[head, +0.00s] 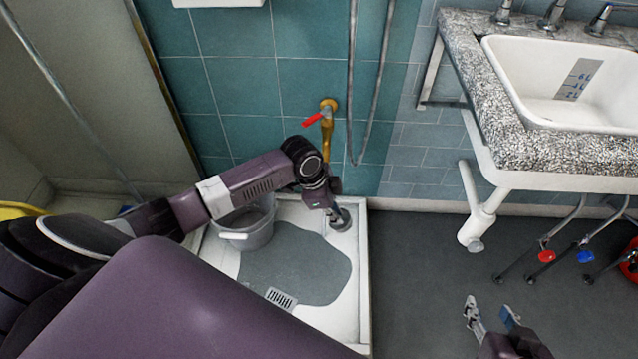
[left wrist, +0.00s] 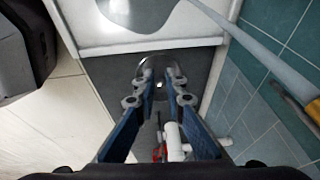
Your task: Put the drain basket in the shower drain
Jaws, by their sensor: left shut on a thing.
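My left gripper (head: 338,213) hangs over the far right part of the white shower tray (head: 352,300), close to the tiled wall. It is shut on a small round grey metal thing (head: 341,220), which looks like the drain basket; its shape is mostly hidden by the fingers. In the left wrist view the blue-padded fingers (left wrist: 158,88) point away from the camera, with little visible of what is between them. A small slotted grate (head: 281,299) lies at the near edge of a grey wet-looking patch on the tray. I cannot make out an open drain hole. My right gripper (head: 491,314) is open and empty over the dark floor.
A grey bucket (head: 247,222) stands in the tray, left of my left gripper and partly behind my arm. A yellow tap with a red handle (head: 326,114) and a hanging hose (head: 378,90) are on the wall. A sink (head: 560,80) with pipes is at the right.

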